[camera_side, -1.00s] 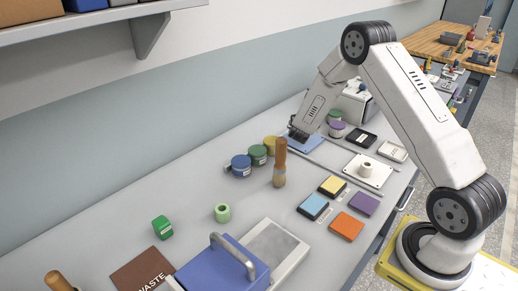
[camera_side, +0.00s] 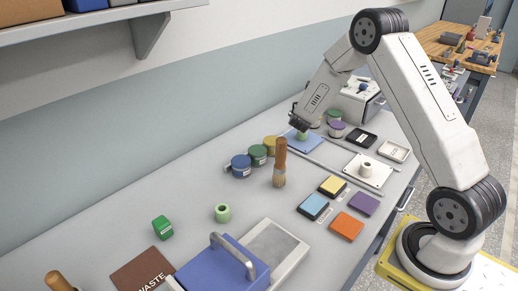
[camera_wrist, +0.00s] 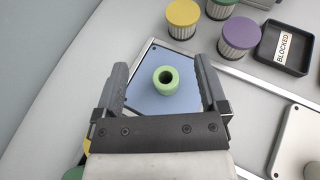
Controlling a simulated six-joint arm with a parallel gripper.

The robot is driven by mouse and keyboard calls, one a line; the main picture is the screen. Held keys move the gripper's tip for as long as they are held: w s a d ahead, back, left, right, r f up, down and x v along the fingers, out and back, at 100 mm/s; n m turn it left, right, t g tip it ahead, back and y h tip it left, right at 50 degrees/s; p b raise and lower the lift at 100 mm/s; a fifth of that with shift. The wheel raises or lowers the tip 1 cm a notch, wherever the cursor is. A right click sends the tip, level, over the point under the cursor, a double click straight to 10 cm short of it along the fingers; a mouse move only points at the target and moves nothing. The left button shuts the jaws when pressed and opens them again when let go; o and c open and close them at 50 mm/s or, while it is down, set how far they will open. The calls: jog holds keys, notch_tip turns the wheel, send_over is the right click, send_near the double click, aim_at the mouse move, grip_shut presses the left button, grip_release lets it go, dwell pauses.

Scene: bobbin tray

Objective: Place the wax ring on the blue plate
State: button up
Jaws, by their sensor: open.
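A pale green ring (camera_wrist: 165,80), which looks like the wax ring, sits upright on the blue plate (camera_wrist: 148,100) in the wrist view. My gripper (camera_wrist: 162,68) is open, with one finger on each side of the ring and a gap to both. In the side view my gripper (camera_side: 299,125) is just above the blue plate (camera_side: 314,146), and the ring (camera_side: 302,135) shows partly below it. A second pale green ring (camera_side: 222,213) stands on the bench in the front middle.
Blue, green and yellow jars and a wooden-handled brush (camera_side: 280,160) stand left of and in front of the plate. A black tray marked BLOCKED (camera_wrist: 286,47) and a purple-lidded jar (camera_wrist: 239,38) are nearby. A white plate with a post (camera_side: 367,170) lies to the right.

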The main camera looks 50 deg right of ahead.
jog(key=s+a+r+m+g+y, duration=0.1)
jog(key=s+a+m+y, duration=0.4)
jog(key=s+a+m, duration=0.5)
jog(key=s+a+r+m+g+y, duration=0.1)
jog(key=s+a+m+g+y, duration=0.2)
jog(key=s+a+m+y, duration=0.3)
jog(key=s+a+m, duration=0.2)
jog(key=a+m, duration=0.2)
jog(key=a, duration=0.2)
jog(key=s+a+m, duration=0.3)
jog(key=a+m, duration=0.1)
jog(key=a, duration=0.3)
jog(key=shift+s+a+y, duration=0.15)
jog(key=shift+s+y, duration=0.1)
jog(key=shift+y, duration=0.05)
